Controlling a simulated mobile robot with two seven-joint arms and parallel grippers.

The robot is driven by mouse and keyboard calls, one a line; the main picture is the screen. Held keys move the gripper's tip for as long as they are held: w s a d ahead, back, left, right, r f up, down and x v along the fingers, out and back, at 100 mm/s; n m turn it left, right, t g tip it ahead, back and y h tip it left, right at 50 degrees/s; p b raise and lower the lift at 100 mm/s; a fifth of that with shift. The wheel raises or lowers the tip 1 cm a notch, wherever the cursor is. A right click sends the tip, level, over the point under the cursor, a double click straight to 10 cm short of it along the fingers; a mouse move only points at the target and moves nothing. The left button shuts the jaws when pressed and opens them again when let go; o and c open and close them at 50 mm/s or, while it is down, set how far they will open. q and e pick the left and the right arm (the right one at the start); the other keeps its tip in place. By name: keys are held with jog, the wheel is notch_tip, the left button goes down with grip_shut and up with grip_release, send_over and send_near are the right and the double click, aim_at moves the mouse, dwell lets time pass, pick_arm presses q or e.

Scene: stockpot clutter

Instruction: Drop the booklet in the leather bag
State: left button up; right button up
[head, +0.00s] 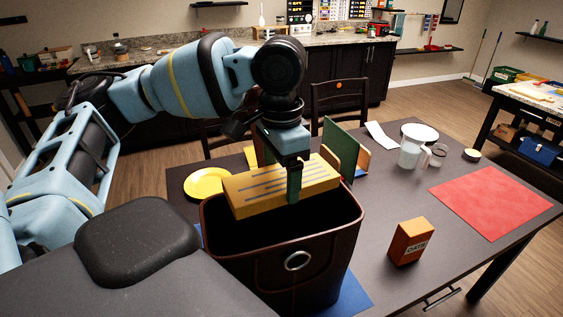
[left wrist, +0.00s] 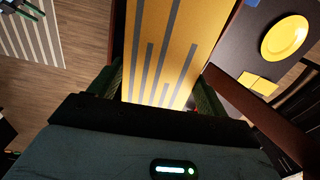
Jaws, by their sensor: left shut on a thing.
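The booklet is yellow with dark stripes (head: 262,187). My left gripper (head: 294,180) is shut on it and holds it over the open top of the leather bag. The booklet also shows in the left wrist view (left wrist: 172,45), between the green fingers. The dark brown leather bag (head: 325,255) stands upright at the table's near side, with a round metal ring on its front. The bag's inside looks dark, and the booklet hides part of its far rim. My right gripper is not in view.
A yellow plate (head: 207,183) lies behind the bag on the left. A green board in a wooden holder (head: 340,147) stands behind it. An orange oats box (head: 410,241) stands to the right, near a red mat (head: 490,202). A pitcher (head: 411,151) stands further back.

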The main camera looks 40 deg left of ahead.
pick_arm(q)
jog(key=shift+f, duration=1.85)
jog(key=o, duration=1.1)
jog(key=shift+r, duration=3.05)
jog(key=shift+f, duration=0.1)
